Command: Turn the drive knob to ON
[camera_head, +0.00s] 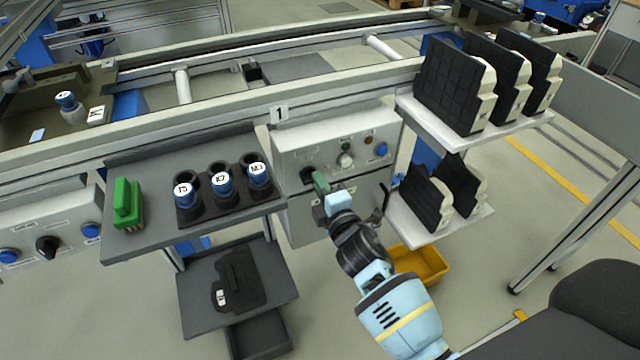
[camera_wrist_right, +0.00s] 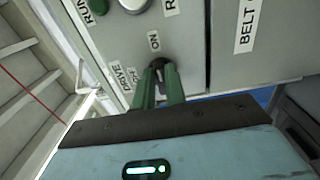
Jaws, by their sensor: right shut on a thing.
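The drive knob (camera_wrist_right: 158,64) is a small black knob on the grey control box (camera_head: 340,143) under the rail marked 1. In the right wrist view the labels DRIVE, OFF and ON are printed around it. My right gripper (camera_wrist_right: 158,82) has its green fingers closed around the knob, one on each side. In the head view the right gripper (camera_head: 319,180) reaches the lower left of the box front, and the black knob (camera_head: 307,174) shows just beyond its fingertips. The fingers cover most of the knob, so I cannot tell which label it points at. My left gripper is not in view.
A blue button (camera_head: 381,150) and a white knob (camera_head: 346,160) are close by on the same box. To the right, white shelves (camera_head: 480,137) hold black-and-cream parts.

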